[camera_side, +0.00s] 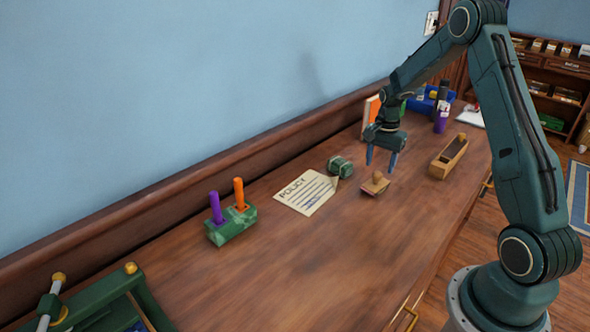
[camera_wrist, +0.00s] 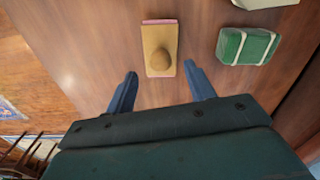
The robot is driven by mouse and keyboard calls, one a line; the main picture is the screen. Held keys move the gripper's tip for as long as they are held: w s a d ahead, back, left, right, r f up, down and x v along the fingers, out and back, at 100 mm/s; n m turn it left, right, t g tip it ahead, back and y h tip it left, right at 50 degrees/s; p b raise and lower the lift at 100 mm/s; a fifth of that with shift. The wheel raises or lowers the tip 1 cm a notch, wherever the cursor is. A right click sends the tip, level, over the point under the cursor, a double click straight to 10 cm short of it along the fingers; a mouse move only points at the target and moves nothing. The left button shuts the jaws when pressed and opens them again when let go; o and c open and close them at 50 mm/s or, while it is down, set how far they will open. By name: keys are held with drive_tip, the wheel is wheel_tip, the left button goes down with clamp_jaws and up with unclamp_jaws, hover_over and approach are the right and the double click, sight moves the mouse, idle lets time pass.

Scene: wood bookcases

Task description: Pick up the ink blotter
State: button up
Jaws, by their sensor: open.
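The ink blotter (camera_side: 375,183) is a small tan wooden block with a round knob on top and a pinkish lower edge. It lies on the wooden desktop in the side view. In the wrist view the blotter (camera_wrist: 158,35) is at top centre, its knob facing the camera. My gripper (camera_side: 381,168) is open and empty, pointing down above the blotter. In the wrist view my two blue-grey fingers (camera_wrist: 160,69) are spread, with the blotter's near end between the lines of their tips. Nothing touches the blotter that I can see.
A green box with pale bands (camera_side: 340,166) sits close to the blotter, beside a paper marked POLICY (camera_side: 307,192). A long wooden box (camera_side: 449,156) stands to the right. A green pen holder (camera_side: 231,225) is farther left. The desktop in front is clear.

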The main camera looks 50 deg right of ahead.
sight(378, 172)
drive_tip(key=shift+a+f, duration=0.1)
drive_tip(key=shift+f, duration=2.5)
drive_tip(key=shift+w, duration=0.1)
drive_tip(key=c, duration=1.2)
drive_tip(key=shift+o, duration=0.2)
drive_tip(key=shift+r, duration=0.2)
wheel_tip(378, 172, up, 20)
drive_tip(key=shift+f, duration=0.15)
